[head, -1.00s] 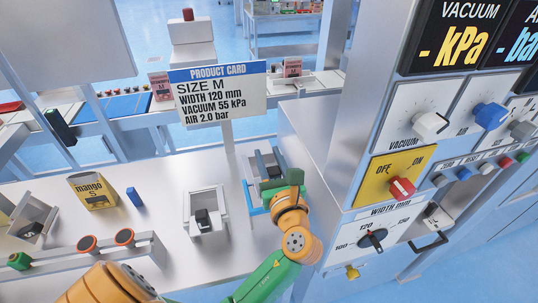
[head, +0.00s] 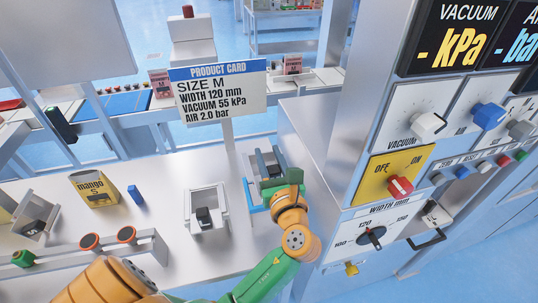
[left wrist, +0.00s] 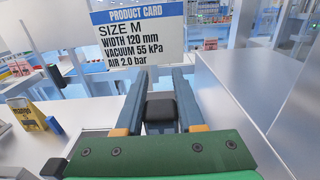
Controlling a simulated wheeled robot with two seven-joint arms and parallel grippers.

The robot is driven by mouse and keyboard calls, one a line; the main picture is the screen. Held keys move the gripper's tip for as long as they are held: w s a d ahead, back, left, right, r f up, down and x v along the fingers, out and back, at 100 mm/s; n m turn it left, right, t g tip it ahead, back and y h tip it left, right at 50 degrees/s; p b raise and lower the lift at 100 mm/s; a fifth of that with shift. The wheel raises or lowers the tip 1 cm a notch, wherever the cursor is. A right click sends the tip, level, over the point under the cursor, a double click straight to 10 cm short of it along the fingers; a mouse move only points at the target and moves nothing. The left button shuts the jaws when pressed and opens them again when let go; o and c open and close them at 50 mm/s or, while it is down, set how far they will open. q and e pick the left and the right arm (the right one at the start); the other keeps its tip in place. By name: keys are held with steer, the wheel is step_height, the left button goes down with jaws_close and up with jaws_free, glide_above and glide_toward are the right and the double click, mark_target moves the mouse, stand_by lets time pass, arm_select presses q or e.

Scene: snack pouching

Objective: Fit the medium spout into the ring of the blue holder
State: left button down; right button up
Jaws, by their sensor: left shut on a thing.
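My left gripper (head: 269,163) is over the right part of the bench, beside the machine cabinet. It is shut on a dark block-like part, taken to be the medium spout (left wrist: 161,108), which sits between the two grey-blue fingers in the left wrist view. No size letter is readable on it. The blue holder (head: 248,196) shows as a blue edge at the left of the gripper. Its ring is hidden by the gripper and arm, so I cannot tell whether the spout touches it. My right gripper is not in view.
A white tray (head: 191,198) with a black part stands left of the gripper. Another tray (head: 21,209) with a part marked S is at far left. A mango pouch (head: 95,189), a small blue block (head: 134,195) and a product card (head: 219,92) stand nearby. The machine cabinet (head: 350,205) bounds the right.

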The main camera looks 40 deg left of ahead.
arm_select(q)
steer(key=shift+r, duration=0.1)
steer(key=shift+p, duration=0.5)
steer(key=shift+f+b, duration=0.35)
steer(key=shift+f, duration=0.15)
steer(key=shift+f+b, duration=2.9)
steer(key=shift+f, duration=1.55)
steer(key=shift+c, duration=2.2)
jaws_free()
steer(key=shift+s+d, duration=0.1)
